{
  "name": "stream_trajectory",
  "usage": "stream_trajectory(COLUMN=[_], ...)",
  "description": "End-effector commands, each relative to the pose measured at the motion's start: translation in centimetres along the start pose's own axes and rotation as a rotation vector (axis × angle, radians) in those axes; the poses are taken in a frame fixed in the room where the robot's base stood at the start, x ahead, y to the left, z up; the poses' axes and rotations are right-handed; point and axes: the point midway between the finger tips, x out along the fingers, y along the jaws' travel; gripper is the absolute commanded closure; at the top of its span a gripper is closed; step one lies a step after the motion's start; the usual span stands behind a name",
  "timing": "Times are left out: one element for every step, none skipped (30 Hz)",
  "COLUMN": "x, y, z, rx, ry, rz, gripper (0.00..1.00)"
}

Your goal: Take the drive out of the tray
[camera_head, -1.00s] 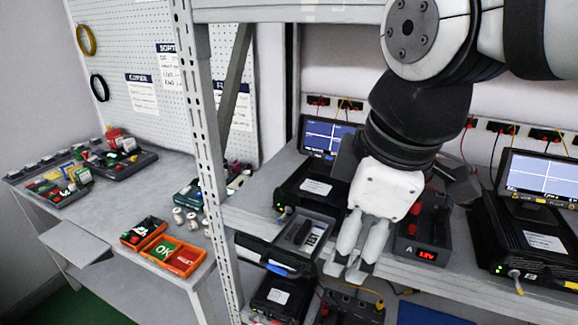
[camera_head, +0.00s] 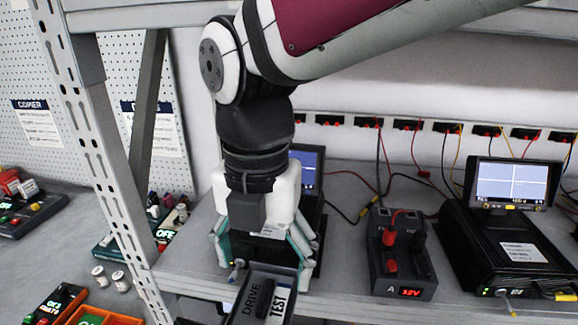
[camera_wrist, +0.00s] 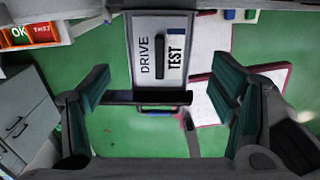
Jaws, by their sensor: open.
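The drive (camera_head: 283,301) is a grey slab marked DRIVE and TEST with a dark raised bar along its middle. It lies in the extended tray (camera_head: 238,317) at the bottom of the head view. In the wrist view the drive (camera_wrist: 146,75) is at upper centre, and the tray's dark front edge (camera_wrist: 120,97) crosses below it. My gripper (camera_head: 262,248) points down, open and empty, above and behind the tray's near end in the head view. In the wrist view the fingers of my gripper (camera_wrist: 160,97) stand wide apart on either side, clear of the drive.
A monitor (camera_head: 308,168) stands behind my gripper, partly hidden. A power supply (camera_head: 402,262) reading 12V stands to the right, and a second black unit with a screen (camera_head: 510,185) beyond it. A rack post (camera_head: 112,175) rises on the left. Cables cross the shelf.

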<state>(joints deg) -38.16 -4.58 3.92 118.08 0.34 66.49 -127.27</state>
Motion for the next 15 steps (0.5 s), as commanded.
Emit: stream_trajectory(x=[0.7, 1.2, 1.9, 2.4, 2.9, 3.5, 4.0, 4.3, 4.8, 5.0, 5.2, 5.4, 5.5, 5.6, 5.6], y=[-0.1, -0.1, -0.1, -0.1, -0.1, -0.1, -0.1, -0.1, -0.1, -0.1, -0.1, -0.1, -0.1, -0.1, -0.1], z=[-0.1, -0.1, -0.1, -0.1, -0.1, -0.1, -0.1, -0.1, -0.1, 0.0, 0.0, 0.0, 0.0, 0.0, 0.0], rx=[0.0, 0.0, 0.0, 0.0, 0.001, 0.001, 0.001, 0.002, 0.002, 0.002, 0.003, 0.003, 0.003, 0.003, 0.003], ry=[0.003, 0.003, 0.004, 0.003, 0.003, 0.003, 0.003, 0.002, 0.003, 0.002, 0.001, 0.001, 0.0, 0.0, 0.0], rz=[-0.003, -0.004, -0.005, -0.004, -0.005, -0.004, -0.004, -0.003, -0.004, -0.003, -0.002, -0.001, -0.001, -0.001, 0.0], gripper=[0.22, 0.22, 0.22, 0.22, 0.22, 0.22, 0.22, 0.22, 0.22, 0.22, 0.22, 0.22, 0.22, 0.22, 0.22])
